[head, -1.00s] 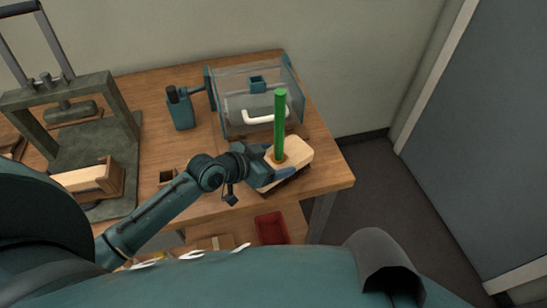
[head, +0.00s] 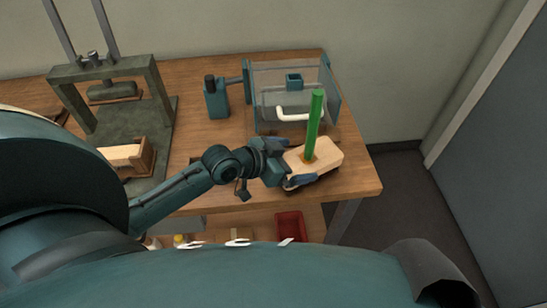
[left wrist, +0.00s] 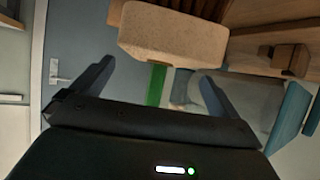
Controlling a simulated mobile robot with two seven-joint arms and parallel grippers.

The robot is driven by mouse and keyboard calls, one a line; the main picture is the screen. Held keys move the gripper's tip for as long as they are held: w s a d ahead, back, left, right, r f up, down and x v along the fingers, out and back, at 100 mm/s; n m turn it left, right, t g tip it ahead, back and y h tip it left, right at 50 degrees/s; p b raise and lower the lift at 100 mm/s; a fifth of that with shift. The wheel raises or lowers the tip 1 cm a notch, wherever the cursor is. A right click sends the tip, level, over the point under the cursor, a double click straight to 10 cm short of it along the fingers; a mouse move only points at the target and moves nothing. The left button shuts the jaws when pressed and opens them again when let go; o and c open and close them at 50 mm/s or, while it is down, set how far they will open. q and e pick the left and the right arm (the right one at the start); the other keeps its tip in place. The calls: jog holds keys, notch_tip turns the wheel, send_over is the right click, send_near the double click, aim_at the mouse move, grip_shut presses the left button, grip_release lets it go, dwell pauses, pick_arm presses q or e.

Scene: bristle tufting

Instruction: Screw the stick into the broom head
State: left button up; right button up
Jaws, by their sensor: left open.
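The green stick (head: 314,125) stands nearly upright, its lower end at the top of the pale wooden broom head (head: 327,152). The broom head lies near the right front corner of the table. My left gripper (head: 287,163) is open at the left end of the broom head, with a finger along its near side. In the left wrist view the fingers are spread apart. The tan broom head (left wrist: 172,35) lies beyond them, and part of the green stick (left wrist: 156,84) shows between them. The joint between stick and broom head is too small to judge. My right gripper is out of view.
The wooden table (head: 205,140) ends just right of the broom head. Behind the stick stands a clear-walled box (head: 262,100) with a white handle. A teal canister (head: 216,98) and a grey press (head: 155,100) stand to the left. A red bin (head: 290,226) sits below.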

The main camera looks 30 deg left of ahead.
pick_arm(q)
jog(key=v, duration=0.8)
jog(key=shift+s+a, duration=0.2)
jog(key=shift+r, duration=0.1)
jog(key=s+f+n+g+y, duration=0.2)
jog(key=s+f+g+y, duration=0.1)
jog(key=s, duration=0.5)
jog(key=s+f+n+g+y, duration=0.3)
jog(key=s+g, duration=0.1)
jog(key=s, duration=0.4)
jog(key=w+d+f+m+t+h, duration=0.1)
jog(key=w+d+f+t+h, duration=0.1)
jog(key=w+d+f+t, duration=0.4)
jog(key=shift+w+d+f+t+h, duration=0.35)
jog(key=shift+f+t, duration=0.1)
jog(key=shift+t, duration=0.25)
